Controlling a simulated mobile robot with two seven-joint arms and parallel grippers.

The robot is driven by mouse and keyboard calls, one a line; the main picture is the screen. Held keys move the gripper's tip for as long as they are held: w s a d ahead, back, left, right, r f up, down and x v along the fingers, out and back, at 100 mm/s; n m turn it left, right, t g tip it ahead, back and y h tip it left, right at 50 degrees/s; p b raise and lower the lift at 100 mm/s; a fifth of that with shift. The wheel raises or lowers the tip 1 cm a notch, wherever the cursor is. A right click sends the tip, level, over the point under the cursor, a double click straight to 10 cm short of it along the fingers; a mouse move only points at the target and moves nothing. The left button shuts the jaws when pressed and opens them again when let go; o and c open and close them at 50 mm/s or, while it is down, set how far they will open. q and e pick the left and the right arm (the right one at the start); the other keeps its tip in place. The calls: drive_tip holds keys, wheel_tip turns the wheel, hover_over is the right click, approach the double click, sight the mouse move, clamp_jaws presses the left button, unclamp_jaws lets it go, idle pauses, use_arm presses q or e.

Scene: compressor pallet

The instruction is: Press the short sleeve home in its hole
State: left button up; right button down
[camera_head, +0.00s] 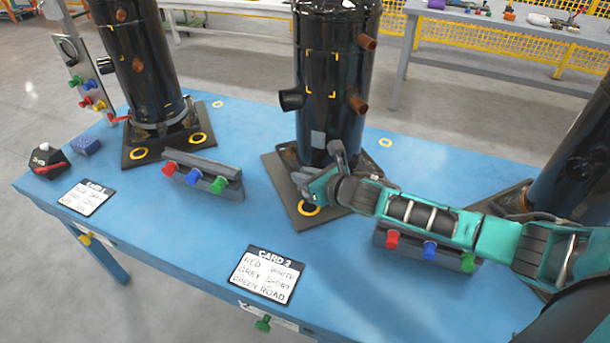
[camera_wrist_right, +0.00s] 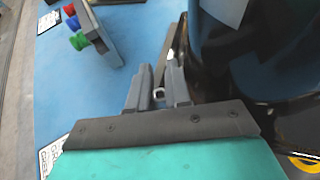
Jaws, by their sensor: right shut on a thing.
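My right gripper (camera_head: 318,180) reaches in from the right to the foot of the middle black compressor (camera_head: 334,90). In the right wrist view its two grey fingers (camera_wrist_right: 158,88) are shut on a small pale grey piece with an open end, which looks like the short sleeve (camera_wrist_right: 158,94). Most of the sleeve is hidden between the fingers, and it cannot be made out in the head view. The hole is not clearly visible; the gripper and the compressor's foot cover that spot. I cannot tell whether the sleeve touches a hole. My left gripper is not in view.
The compressor stands on a dark base plate (camera_head: 274,170) on the blue table (camera_head: 200,260). Racks of coloured plugs (camera_head: 203,177) flank it. Another compressor (camera_head: 134,55) stands at the left. The table's front middle is mostly clear.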

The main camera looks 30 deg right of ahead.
drive_tip(key=shift+f+b, duration=0.4)
drive_tip(key=shift+f, duration=0.2)
drive_tip(key=c, duration=1)
unclamp_jaws()
drive_tip(key=shift+s, duration=0.1)
drive_tip(key=p+v, duration=0.1)
drive_tip(key=v, duration=1.1)
drive_tip(key=shift+s+r, duration=0.2)
drive_tip(key=shift+s, duration=0.15)
